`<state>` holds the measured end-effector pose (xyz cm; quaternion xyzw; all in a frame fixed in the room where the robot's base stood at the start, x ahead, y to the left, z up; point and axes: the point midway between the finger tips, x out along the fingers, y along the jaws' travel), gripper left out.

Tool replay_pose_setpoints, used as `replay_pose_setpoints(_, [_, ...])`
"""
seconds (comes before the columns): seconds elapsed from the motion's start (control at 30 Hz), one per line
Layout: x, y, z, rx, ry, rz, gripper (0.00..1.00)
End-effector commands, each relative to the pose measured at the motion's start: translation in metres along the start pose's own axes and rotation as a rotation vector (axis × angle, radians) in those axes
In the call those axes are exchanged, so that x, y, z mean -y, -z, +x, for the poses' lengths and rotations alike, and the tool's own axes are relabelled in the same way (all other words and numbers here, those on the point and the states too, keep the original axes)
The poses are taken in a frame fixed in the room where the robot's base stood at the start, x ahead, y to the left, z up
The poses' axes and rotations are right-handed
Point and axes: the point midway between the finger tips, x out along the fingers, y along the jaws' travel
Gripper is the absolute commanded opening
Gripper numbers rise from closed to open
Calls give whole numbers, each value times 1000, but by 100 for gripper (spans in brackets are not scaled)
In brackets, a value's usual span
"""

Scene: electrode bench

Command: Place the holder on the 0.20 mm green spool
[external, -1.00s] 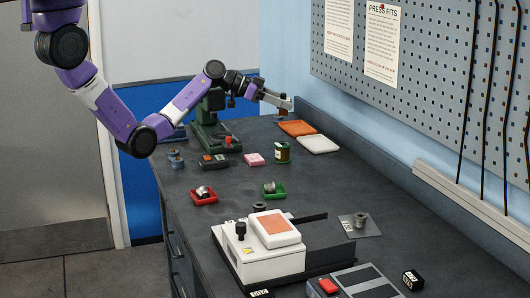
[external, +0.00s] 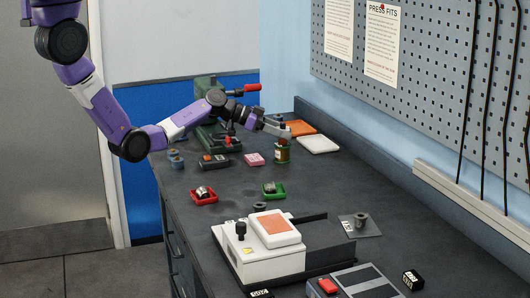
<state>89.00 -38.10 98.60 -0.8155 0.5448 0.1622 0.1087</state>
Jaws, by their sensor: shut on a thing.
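The green spool (external: 282,155) stands upright on the bench, toward the back, with a pale label on its side. My gripper (external: 284,134) is directly over it, pointing right and down, and is shut on the small brownish holder (external: 282,142). The holder is at the top of the spool. At this size I cannot tell whether it rests on the spool or hangs just above it. The gripper hides part of the holder, and the 0.20 mm marking is too small to read.
An orange tray (external: 301,128) and a white tray (external: 318,144) lie behind and right of the spool. A pink block (external: 255,159) and a dark box (external: 214,161) are to its left. A green press (external: 207,92) stands behind my arm. Red (external: 204,199) and green (external: 280,194) trays lie nearer.

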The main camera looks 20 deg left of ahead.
Motion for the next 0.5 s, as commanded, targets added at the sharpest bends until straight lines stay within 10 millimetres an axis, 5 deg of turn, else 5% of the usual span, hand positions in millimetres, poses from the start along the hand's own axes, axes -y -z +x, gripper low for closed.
replay_pose_setpoints(0.17, [1, -1, 1, -3, 1, 1, 0])
replay_pose_setpoints(0.2, [0, -3, 1, 0, 0, 0, 42])
replay_pose_setpoints(0.3, [0, -2, 1, 0, 0, 0, 61])
replay_pose_setpoints(0.5, [0, -2, 1, 0, 0, 0, 62])
